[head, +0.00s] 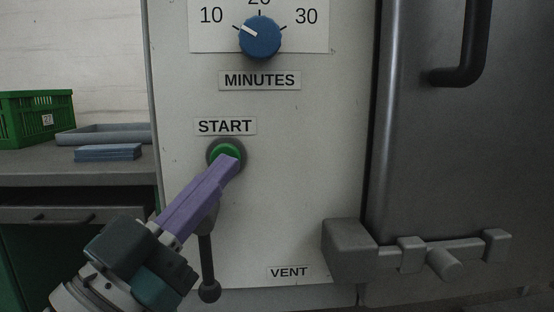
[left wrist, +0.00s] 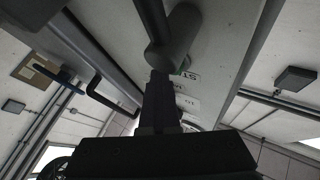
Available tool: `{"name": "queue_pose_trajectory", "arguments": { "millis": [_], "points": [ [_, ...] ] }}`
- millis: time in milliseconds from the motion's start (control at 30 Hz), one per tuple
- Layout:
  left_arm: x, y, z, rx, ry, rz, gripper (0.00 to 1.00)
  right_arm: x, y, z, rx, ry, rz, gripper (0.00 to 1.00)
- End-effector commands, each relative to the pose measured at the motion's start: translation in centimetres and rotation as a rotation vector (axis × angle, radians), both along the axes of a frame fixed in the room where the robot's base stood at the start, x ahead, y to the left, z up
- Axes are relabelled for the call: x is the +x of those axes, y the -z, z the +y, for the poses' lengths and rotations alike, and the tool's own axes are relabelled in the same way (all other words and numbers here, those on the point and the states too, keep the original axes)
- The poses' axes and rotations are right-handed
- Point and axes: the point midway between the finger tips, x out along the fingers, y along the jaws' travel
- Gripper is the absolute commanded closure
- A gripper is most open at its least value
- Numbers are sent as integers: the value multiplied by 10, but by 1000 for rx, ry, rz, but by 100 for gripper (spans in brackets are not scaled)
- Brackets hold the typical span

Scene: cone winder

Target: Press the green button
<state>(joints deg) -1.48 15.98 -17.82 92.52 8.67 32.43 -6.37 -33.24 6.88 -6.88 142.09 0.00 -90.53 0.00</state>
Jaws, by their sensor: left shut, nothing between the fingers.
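The green button (head: 224,150) sits in a dark round collar under the START label (head: 225,126) on the pale panel. My left gripper (head: 231,163) has purple fingers that are shut and empty. Its tips overlap the lower right part of the button in the head view; I cannot tell whether they touch it or how far it is pushed in. My right gripper is in neither view.
A blue dial (head: 260,37) marked MINUTES is above the button. A dark lever with a ball end (head: 209,290) hangs below it. A metal door with a black handle (head: 462,60) and a latch (head: 410,255) are on the right. A green crate (head: 36,117) stands on the left bench.

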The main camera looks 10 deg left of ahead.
Motion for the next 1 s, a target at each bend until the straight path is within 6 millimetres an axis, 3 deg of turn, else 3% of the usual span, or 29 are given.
{"name": "queue_pose_trajectory", "arguments": {
  "millis": [1000],
  "points": [
    [11, -2, 6, -1, -7, 8, 100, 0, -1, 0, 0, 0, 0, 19]
  ]
}}
